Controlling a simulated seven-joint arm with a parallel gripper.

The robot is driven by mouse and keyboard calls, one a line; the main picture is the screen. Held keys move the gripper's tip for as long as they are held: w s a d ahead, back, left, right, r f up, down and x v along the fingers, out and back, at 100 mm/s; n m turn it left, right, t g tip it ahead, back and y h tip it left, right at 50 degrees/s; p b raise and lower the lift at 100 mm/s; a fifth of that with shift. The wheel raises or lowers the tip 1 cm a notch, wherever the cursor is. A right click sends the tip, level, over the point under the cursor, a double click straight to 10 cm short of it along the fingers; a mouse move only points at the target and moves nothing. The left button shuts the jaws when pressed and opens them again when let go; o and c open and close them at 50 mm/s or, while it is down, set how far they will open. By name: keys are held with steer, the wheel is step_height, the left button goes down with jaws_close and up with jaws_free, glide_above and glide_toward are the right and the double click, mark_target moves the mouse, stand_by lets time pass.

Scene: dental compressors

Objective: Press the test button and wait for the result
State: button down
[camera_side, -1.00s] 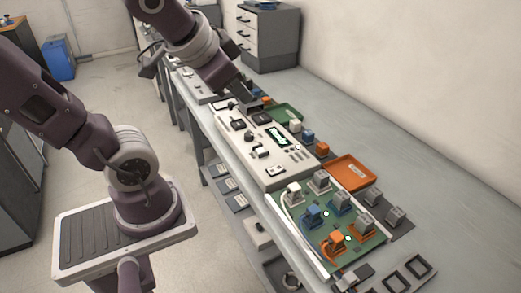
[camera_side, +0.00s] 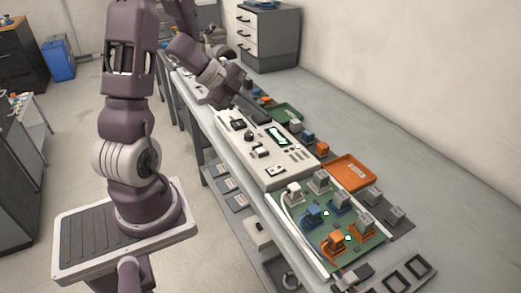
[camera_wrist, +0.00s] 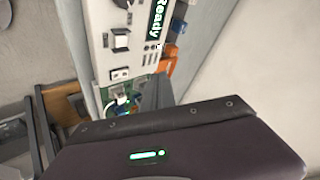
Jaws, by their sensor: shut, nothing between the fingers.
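The test unit is a long pale control panel (camera_side: 250,140) on the bench. Its lit green display (camera_side: 277,136) reads "Ready" in the wrist view (camera_wrist: 157,18). A white square button (camera_side: 262,152) in a dark frame sits on the panel below the display; it also shows in the wrist view (camera_wrist: 120,40). A smaller control (camera_side: 275,170) lies near the panel's front end. I cannot read which one is the test button. My gripper (camera_side: 232,98) is shut and empty, above the far end of the panel, apart from the buttons.
A green circuit board (camera_side: 291,222) with blue, orange and grey connectors adjoins the panel's near end. Loose connectors (camera_side: 308,136) line the panel's right side. The bench's right side is clear.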

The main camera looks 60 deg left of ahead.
mark_target(257, 150)
steer(key=shift+f, duration=4.4)
steer(key=shift+f, duration=0.4)
steer(key=shift+f, duration=0.45)
steer(key=shift+r, duration=0.85)
steer(key=shift+r, duration=0.15)
steer(key=shift+r, duration=2.4)
